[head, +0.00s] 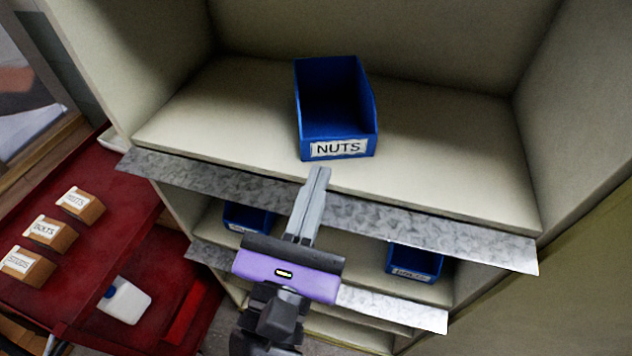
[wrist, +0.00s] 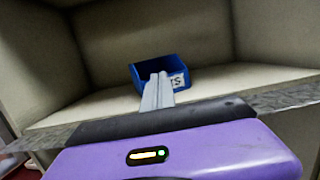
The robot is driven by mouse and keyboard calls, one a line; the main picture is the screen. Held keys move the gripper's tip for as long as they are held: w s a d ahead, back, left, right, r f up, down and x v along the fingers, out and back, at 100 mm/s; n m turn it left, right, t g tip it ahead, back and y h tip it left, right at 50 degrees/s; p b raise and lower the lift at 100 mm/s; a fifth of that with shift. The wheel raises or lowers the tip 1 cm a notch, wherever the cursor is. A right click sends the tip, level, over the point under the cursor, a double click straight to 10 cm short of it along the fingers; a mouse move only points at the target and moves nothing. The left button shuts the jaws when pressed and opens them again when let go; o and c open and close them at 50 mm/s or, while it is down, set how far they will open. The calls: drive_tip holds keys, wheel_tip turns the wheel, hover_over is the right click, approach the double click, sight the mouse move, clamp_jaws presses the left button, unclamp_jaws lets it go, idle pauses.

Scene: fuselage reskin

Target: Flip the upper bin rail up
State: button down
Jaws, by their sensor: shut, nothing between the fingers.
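The upper bin rail (head: 420,229) is a flat galvanized metal strip along the front edge of the upper shelf. It lies folded down and outward, below the shelf surface. It also shows in the wrist view (wrist: 285,98). My gripper (head: 320,175) is shut and empty. Its fingers cross over the rail near its middle in the head view, pointing toward the blue NUTS bin (head: 337,135). Whether the fingers touch the rail I cannot tell. The bin stands on the upper shelf (head: 440,150), behind the fingertips, and also shows in the wrist view (wrist: 180,68).
A lower metal rail (head: 395,308) fronts the shelf below, which holds two blue bins, one at left (head: 248,218) and one at right (head: 413,262). A red cart (head: 100,255) with several small labelled boxes stands at left. Cabinet side walls bound the shelf.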

idle(0.7)
drive_tip(key=b+v, duration=0.2)
drive_tip(key=v, duration=0.5)
drive_tip(key=shift+s, duration=0.4)
drive_tip(key=shift+a+f, duration=0.15)
wheel_tip(320, 180, down, 20)
drive_tip(key=t+h+b, duration=0.2)
drive_tip(key=t+b, duration=0.5)
drive_tip(key=b, duration=0.3)
drive_tip(key=shift+s+h, duration=0.3)
drive_tip(key=shift+s, duration=0.05)
